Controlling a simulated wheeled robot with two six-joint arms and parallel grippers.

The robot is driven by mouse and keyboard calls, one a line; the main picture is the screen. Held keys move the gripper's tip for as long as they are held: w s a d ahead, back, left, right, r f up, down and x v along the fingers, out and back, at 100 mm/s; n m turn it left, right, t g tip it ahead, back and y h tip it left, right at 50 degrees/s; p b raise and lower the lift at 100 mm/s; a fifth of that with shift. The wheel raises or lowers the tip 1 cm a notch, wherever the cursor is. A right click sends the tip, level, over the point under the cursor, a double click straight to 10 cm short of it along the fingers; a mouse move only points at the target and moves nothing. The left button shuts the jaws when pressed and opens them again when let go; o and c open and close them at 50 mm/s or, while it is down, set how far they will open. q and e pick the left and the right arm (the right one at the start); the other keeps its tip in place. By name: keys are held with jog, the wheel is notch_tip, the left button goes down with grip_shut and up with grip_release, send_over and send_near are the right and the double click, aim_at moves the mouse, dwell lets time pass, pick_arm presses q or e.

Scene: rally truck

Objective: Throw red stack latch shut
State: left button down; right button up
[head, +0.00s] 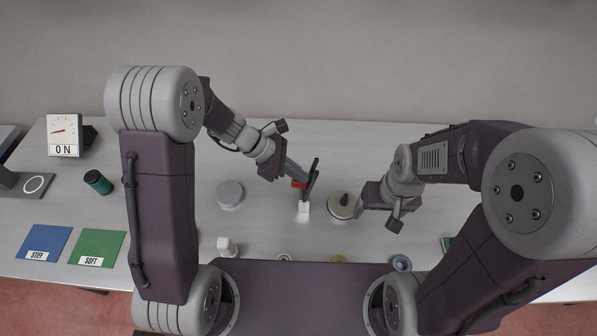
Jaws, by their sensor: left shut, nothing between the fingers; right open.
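A small red part (299,184), which looks like the red latch, shows just below the fingers of my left gripper (305,174). A dark upright bar (313,178) stands at the fingertips, and a white block (304,208) sits just below it. My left gripper is shut with nothing held, close to or against the red part; I cannot tell whether they touch. The gripper hides part of the latch. My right gripper (359,208) is open and empty, beside a round metal disc with a dark knob (341,205).
A pale round disc (230,194) lies left of the latch. A white piece (227,247) stands nearer me. Blue (43,243) and green (97,247) labelled pads, a dark green cylinder (98,182) and a dial gauge (64,135) are at the left. The bench behind the latch is clear.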

pick_arm(q)
jog(key=shift+d+f+y+p, duration=0.65)
jog(key=shift+d+f+p, duration=0.7)
jog(key=shift+d, duration=0.65)
jog(key=shift+d+f+y+p, duration=0.7)
jog(key=shift+d+f+p, duration=0.35)
jog(key=shift+d+p, duration=0.8)
jog(key=shift+d+f+y+p, duration=0.65)
jog(key=shift+d+f+p, duration=0.6)
jog(key=shift+d, duration=0.95)
jog(key=shift+s+f, duration=0.1)
jog(key=shift+s, duration=0.05)
